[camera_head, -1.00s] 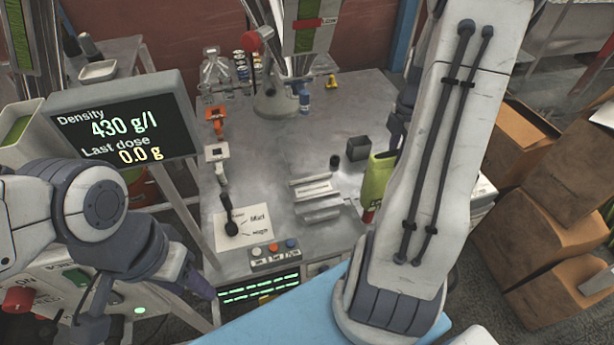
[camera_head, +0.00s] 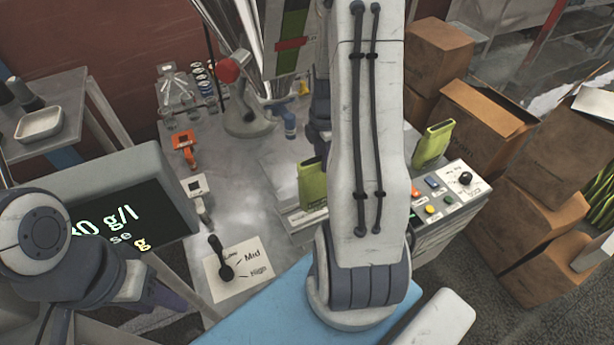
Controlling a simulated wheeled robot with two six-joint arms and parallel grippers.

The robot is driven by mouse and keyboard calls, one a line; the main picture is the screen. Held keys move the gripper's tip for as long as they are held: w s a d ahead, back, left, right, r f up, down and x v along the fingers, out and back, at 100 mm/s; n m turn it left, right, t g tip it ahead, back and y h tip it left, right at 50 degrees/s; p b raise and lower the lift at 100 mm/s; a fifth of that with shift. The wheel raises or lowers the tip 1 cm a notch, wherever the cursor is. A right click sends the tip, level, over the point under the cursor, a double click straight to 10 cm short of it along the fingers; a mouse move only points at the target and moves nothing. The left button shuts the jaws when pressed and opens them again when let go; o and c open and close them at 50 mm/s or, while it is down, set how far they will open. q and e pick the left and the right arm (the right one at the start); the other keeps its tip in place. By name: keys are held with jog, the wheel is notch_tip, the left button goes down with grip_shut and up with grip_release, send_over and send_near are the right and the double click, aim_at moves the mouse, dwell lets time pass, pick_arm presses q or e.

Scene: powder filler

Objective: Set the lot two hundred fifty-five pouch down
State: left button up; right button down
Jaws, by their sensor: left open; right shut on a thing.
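A yellow-green pouch (camera_head: 312,185) hangs upright at the middle of the table, just above or against a low grey metal block (camera_head: 298,218); I cannot tell whether it touches. My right gripper (camera_head: 320,138) appears shut on it from behind and above. My forearm hides its fingertips and the pouch's right side. A second yellow-green pouch (camera_head: 433,145) stands upright at the control box on the right. No lot number is legible on either pouch. My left gripper (camera_head: 150,295) is open at the lower left, low beside the display, away from both pouches.
The grey table (camera_head: 245,185) carries a lever plate (camera_head: 228,268), an orange clamp (camera_head: 184,150) and glassware at the back. A density display (camera_head: 130,215) stands left. The control box (camera_head: 446,200) with buttons stands right, before cardboard boxes (camera_head: 545,170).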

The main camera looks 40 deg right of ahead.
aim_at(309, 160)
jog(key=a, duration=0.1)
jog(key=w+a+f, duration=0.1)
jog(key=a+f, duration=0.1)
jog(key=shift+w+a, duration=0.1)
jog(key=shift+w, duration=0.15)
jog(key=shift+f+p, duration=0.3)
jog(key=shift+f, duration=1.8)
jog(key=c, duration=0.6)
grip_release()
jog(key=shift+f, duration=0.1)
notch_tip(309, 160, up, 12)
jog(key=shift+r, duration=0.15)
